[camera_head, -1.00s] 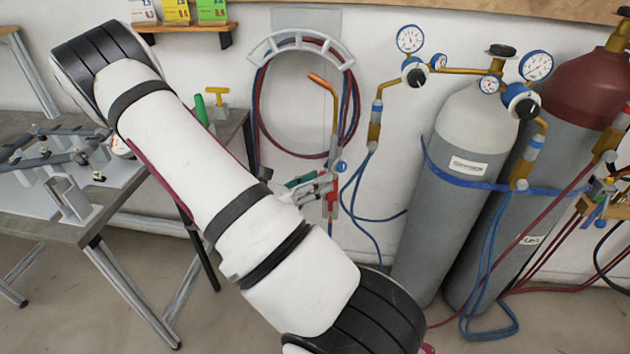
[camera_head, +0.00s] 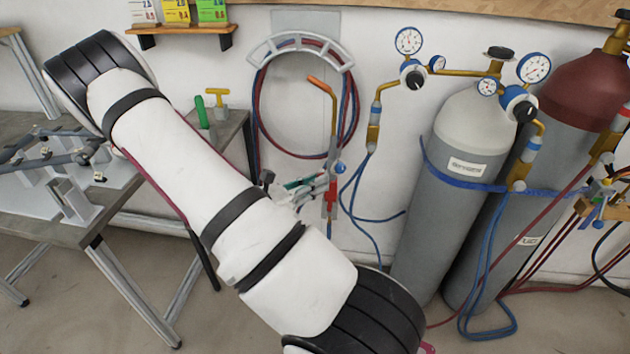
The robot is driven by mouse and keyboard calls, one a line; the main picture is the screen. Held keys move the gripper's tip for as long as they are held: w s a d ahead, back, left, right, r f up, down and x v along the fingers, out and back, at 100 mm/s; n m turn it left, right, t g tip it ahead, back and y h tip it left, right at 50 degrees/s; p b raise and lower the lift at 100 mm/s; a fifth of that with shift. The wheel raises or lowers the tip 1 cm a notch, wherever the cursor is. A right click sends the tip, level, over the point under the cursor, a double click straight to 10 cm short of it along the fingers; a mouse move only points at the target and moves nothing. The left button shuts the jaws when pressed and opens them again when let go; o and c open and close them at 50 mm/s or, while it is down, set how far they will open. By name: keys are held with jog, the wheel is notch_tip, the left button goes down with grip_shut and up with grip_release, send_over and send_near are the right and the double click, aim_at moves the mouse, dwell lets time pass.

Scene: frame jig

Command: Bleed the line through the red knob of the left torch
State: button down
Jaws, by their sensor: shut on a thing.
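The left torch (camera_head: 333,120) hangs upright on the wall in front of the coiled hoses, with a copper tip at its top. Its blue knob (camera_head: 340,168) shows on the right of its lower body. The red knob (camera_head: 332,188) is at the lower body, partly covered by my gripper. My gripper (camera_head: 322,187) comes in from the left, partly hidden behind my arm, and its fingers are shut at the red knob. The exact contact is too small to see clearly.
A hose hanger (camera_head: 300,45) is fixed to the wall above. A grey gas cylinder (camera_head: 462,150) and a maroon-topped cylinder (camera_head: 585,90) with gauges stand to the right. A steel table (camera_head: 150,175) with a frame jig (camera_head: 70,195) is at left. Blue hoses hang below the torch.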

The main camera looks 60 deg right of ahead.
jog(key=shift+m+p, duration=5.9)
jog(key=shift+m, duration=3.6)
jog(key=shift+w, duration=0.1)
jog(key=c, duration=1.4)
grip_release()
jog(key=v, duration=1.2)
